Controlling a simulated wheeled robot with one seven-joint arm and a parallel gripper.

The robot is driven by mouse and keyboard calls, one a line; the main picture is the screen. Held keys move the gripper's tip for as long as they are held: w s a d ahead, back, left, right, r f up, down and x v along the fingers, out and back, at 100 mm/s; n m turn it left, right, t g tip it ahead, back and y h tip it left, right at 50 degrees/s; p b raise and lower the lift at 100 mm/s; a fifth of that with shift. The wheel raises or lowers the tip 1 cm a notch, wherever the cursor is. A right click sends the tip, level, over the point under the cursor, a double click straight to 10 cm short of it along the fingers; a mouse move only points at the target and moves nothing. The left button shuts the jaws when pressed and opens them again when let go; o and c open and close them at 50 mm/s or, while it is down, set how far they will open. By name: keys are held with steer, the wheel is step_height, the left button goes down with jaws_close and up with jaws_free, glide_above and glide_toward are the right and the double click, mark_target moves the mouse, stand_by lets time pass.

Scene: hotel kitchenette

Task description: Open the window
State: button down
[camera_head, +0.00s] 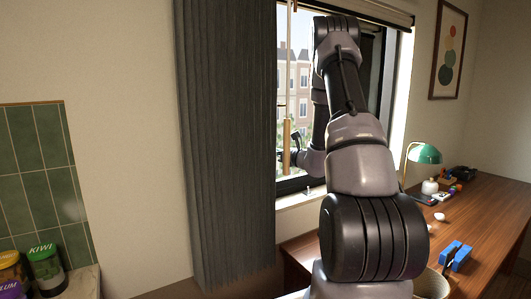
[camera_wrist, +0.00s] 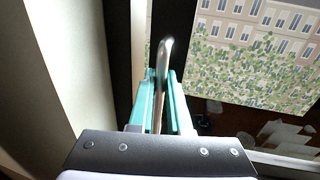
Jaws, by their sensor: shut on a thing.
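The window (camera_head: 300,75) is in the upper middle of the head view, partly hidden by my arm and the dark curtain. It has a dark frame, and brick buildings show through it. In the wrist view, its dark frame (camera_wrist: 118,50) runs up left of centre. A shiny metal window handle (camera_wrist: 165,58) stands upright between the teal fingers of my gripper (camera_wrist: 160,90). The gripper is shut on the handle. In the head view, the gripper (camera_head: 292,150) is small, low by the window, and the handle is hard to make out. I cannot tell whether the window is ajar.
A dark grey curtain (camera_head: 225,140) hangs left of the window. A wooden rod (camera_head: 287,146) hangs in front of the glass. A wooden desk (camera_head: 485,215) at the right holds a green lamp (camera_head: 425,153), a blue object (camera_head: 456,256) and small items.

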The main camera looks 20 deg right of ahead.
steer(key=w+d, duration=0.2)
steer(key=d, duration=1.1)
steer(key=w+d, duration=0.3)
steer(key=d, duration=1)
steer(key=c, duration=0.9)
jaws_free()
steer(key=shift+o, duration=0.2)
steer(key=shift+s, duration=0.1)
steer(key=v, duration=1)
steer(key=shift+s, duration=0.3)
steer(key=shift+d, duration=0.1)
